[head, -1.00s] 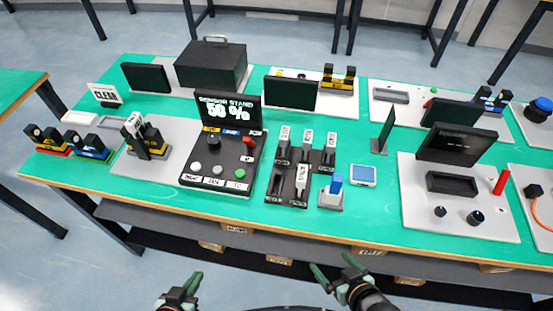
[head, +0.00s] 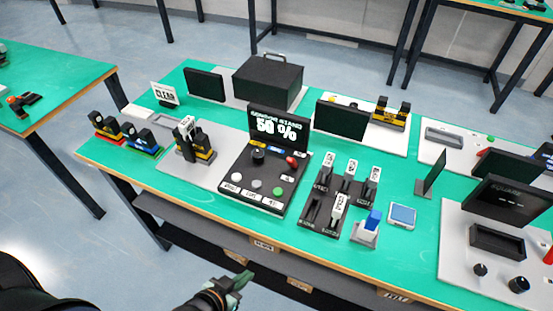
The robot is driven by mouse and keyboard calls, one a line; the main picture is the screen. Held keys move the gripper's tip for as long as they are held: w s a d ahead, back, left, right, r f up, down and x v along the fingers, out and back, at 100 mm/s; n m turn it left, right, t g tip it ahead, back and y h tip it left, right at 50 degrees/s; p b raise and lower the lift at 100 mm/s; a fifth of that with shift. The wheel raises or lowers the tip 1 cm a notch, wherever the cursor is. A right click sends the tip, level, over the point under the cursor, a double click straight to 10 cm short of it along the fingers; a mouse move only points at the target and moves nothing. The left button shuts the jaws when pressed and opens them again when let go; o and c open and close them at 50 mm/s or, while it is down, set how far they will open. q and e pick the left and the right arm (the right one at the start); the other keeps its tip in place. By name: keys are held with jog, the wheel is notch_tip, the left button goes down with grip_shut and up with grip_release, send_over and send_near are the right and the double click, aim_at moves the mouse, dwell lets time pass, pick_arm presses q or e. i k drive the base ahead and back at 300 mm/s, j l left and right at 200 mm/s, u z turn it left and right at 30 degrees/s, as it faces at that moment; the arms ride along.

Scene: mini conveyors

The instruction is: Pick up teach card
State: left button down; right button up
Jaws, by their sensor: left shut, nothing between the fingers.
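A black rack (head: 312,208) on the green table holds several upright cards with white labels. Three cards stand in its back row, among them the middle card (head: 350,170), and one card (head: 338,206) stands in front. The labels are too small to read, so I cannot tell which is the teach card. Another white-labelled card (head: 186,127) stands in a black and yellow sensor fork at the left. My left gripper (head: 242,281) is shut and empty, low in front of the table edge and apart from the cards. My right gripper is not in view.
A sensor stand console (head: 240,188) with a screen, knob and buttons is left of the rack. A blue-topped block (head: 373,220) in a grey holder and a small pale-blue-faced pad (head: 402,215) are right of it. A shelf with boxes runs beneath the table (head: 290,235).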

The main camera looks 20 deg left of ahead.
aim_at(187, 128)
jog(key=j+z, duration=0.2)
jog(key=z, duration=0.55)
jog(key=k+j+z, duration=0.15)
jog(key=j+z, duration=0.2)
jog(key=k+j+z, duration=0.5)
jog(key=j, duration=0.25)
jog(key=k+j+z, duration=0.15)
jog(key=k+j, duration=0.15)
jog(key=k, duration=0.05)
